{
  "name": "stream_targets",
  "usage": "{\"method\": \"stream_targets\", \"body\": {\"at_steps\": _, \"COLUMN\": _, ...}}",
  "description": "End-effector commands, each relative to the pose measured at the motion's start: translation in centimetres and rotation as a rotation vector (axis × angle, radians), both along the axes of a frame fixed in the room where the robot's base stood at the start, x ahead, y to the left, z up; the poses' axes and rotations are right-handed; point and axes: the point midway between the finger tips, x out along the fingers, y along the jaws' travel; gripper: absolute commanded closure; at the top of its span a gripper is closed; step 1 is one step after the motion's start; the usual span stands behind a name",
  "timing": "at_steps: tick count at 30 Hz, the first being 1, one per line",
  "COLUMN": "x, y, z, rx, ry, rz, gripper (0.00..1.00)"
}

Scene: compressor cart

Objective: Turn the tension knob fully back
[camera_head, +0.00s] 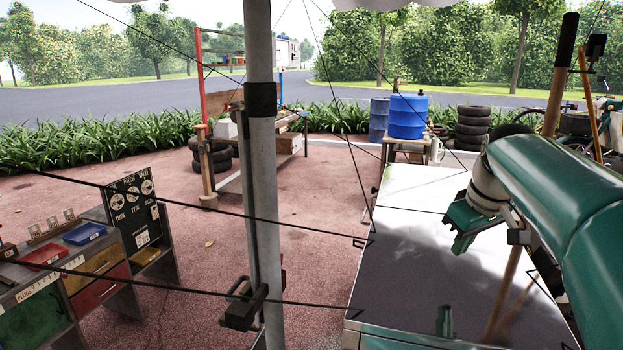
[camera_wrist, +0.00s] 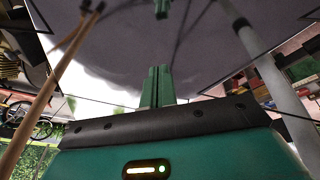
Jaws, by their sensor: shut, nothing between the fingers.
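No tension knob can be made out in either view, and no compressor cart can be told for sure. My gripper (camera_head: 461,246) is at the right of the head view, above a shiny grey-white top (camera_head: 405,255). Its green fingers are together and empty. They also show in the wrist view (camera_wrist: 157,72), pointing toward a grey surface (camera_wrist: 125,55). A green shape low on the shiny top looks like a reflection of the gripper. My arm hides part of the right side.
A grey pole (camera_head: 262,190) with a dark clamp and several thin black lines cross the head view. A bench with trays (camera_head: 85,232) stands at left. Wooden handles (camera_head: 560,75) rise at right. Blue barrels (camera_head: 408,115) and tyres stand behind.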

Motion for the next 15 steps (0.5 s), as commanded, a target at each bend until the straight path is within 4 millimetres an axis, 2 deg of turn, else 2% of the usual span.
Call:
{"method": "stream_targets", "body": {"at_steps": 1, "x": 1.1, "y": -1.2, "z": 0.1, "rx": 0.003, "ry": 0.003, "rz": 0.015, "gripper": 1.0}}
{"method": "stream_targets", "body": {"at_steps": 6, "x": 4.1, "y": -5.4, "z": 0.3, "rx": 0.013, "ry": 0.009, "rz": 0.087, "gripper": 1.0}}
{"method": "stream_targets", "body": {"at_steps": 11, "x": 6.4, "y": -10.0, "z": 0.0, "rx": 0.027, "ry": 0.007, "rz": 0.154, "gripper": 1.0}}
{"method": "stream_targets", "body": {"at_steps": 15, "x": 7.7, "y": -14.4, "z": -0.6, "rx": 0.042, "ry": -0.007, "rz": 0.212, "gripper": 1.0}}
